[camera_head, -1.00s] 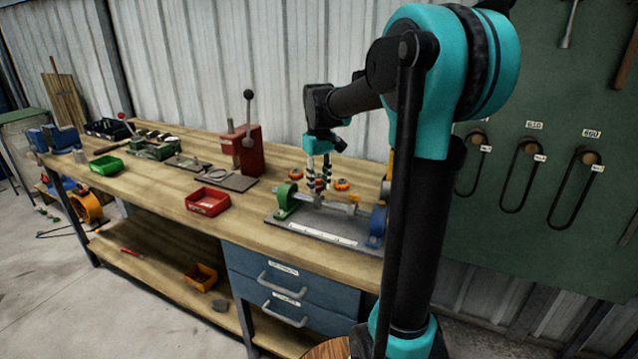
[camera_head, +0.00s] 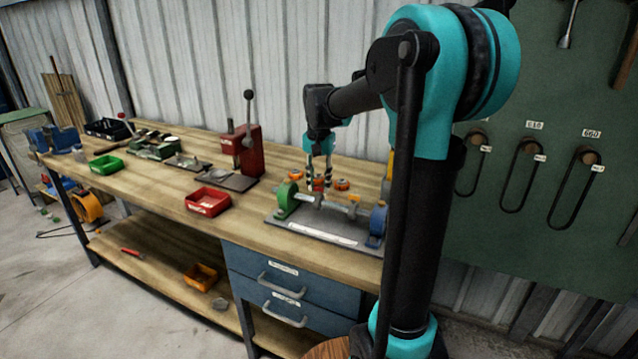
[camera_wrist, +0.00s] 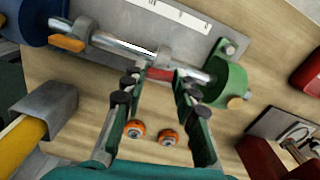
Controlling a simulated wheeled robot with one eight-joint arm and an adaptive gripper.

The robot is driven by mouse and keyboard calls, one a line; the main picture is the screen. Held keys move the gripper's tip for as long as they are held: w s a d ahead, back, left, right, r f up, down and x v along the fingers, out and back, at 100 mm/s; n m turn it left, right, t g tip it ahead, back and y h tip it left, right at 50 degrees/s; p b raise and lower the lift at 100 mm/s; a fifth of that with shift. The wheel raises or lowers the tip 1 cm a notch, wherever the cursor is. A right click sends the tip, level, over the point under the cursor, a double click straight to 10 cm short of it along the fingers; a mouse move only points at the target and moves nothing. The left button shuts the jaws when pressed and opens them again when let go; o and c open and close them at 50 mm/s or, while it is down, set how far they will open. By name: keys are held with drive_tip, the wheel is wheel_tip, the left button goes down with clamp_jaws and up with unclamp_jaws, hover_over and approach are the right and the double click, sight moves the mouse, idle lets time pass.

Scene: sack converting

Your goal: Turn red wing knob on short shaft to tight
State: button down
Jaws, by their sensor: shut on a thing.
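The shaft fixture (camera_head: 318,230) is a grey plate on the bench with a green end block (camera_head: 286,199) and a blue end block (camera_head: 377,221). A metal shaft (camera_wrist: 120,44) runs between the blocks. A red wing knob (camera_wrist: 160,74) sits on the shaft near the green end, partly hidden by my fingers. My gripper (camera_wrist: 163,78) comes down from above, its two fingers on either side of the knob and shut on it.
Two orange rollers (camera_wrist: 151,134) lie on the bench behind the shaft. A red bin (camera_head: 208,201) and a red lever press (camera_head: 241,145) stand to the left. A yellow-handled grey item (camera_wrist: 45,110) is beside the fixture. Bench wood in front of the red bin is clear.

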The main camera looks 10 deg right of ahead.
drive_tip(key=shift+m, duration=0.8)
drive_tip(key=c, duration=1.2)
unclamp_jaws()
drive_tip(key=shift+o, duration=0.2)
drive_tip(key=shift+r, duration=0.15)
wheel_tip(320, 180, up, 12)
